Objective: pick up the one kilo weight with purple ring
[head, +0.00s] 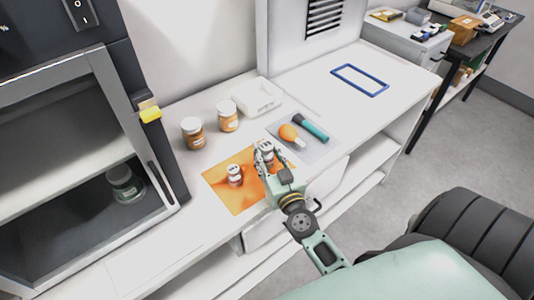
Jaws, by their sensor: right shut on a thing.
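An orange mat (222,192) lies on the white counter, and two small whitish-grey weights are at it. One weight (234,180) stands on the left part of the mat, free of any gripper. The other weight (265,146) is at the mat's upper right edge, between the fingers of my right gripper (268,158), which is shut on it. The fingers partly hide this weight. The weights are too small to tell their ring colours or marks, and I cannot tell if the held one is lifted. My left gripper is not in view.
Two brown jars with pale lids (193,134) (228,116) and a white tray-like dish (272,97) stand behind the mat. A grey mat (318,153) with an orange bulb-shaped tool (289,133) and a teal-and-black tool (311,128) lies right. An open dark cabinet (140,100) stands left.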

